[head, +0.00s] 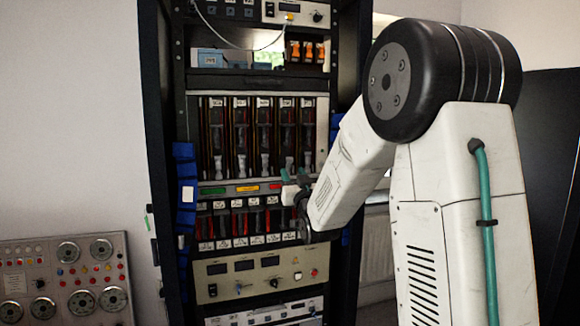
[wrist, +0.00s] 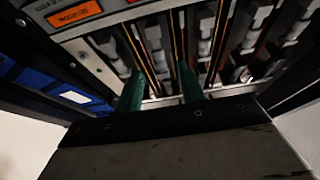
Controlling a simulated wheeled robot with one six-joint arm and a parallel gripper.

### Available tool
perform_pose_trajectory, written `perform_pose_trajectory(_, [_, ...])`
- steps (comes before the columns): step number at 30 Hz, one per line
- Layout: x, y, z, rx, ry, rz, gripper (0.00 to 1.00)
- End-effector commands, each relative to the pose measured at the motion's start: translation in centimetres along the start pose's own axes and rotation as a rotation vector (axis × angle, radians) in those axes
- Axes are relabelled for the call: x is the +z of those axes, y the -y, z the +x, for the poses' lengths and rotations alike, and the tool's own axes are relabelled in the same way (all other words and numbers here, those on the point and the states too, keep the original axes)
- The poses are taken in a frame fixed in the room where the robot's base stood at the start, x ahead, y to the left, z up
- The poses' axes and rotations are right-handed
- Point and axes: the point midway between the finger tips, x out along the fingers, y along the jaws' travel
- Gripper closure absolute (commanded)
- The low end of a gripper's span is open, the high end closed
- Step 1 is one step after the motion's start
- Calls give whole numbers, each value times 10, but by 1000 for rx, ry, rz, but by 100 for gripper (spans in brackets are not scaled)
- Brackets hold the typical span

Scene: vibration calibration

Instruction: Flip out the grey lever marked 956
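The rack holds a row of grey levers (head: 239,138) in an upper bay, each with a small white tag above it. The tag numbers are too small to read, so I cannot tell which lever is 956. My gripper (head: 294,178) is at the right of the rack, by the lower edge of this bay. In the wrist view my gripper (wrist: 160,82) has two green fingers standing apart, with nothing seen held between them. Grey lever parts (wrist: 153,38) show beyond and between the fingertips; I cannot tell whether they touch.
Blue blocks (head: 185,190) line the rack's left post. A gauge panel (head: 66,280) stands at lower left.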

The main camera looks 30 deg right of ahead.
Motion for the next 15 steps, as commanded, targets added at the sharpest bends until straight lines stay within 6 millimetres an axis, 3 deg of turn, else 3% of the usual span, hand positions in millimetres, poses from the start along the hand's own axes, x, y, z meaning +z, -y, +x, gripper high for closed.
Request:
perform_pose_trajectory(6, [0, 0, 36, 0, -2, 0, 61])
perform_pose_trajectory(15, [0, 0, 54, 0, -2, 0, 61])
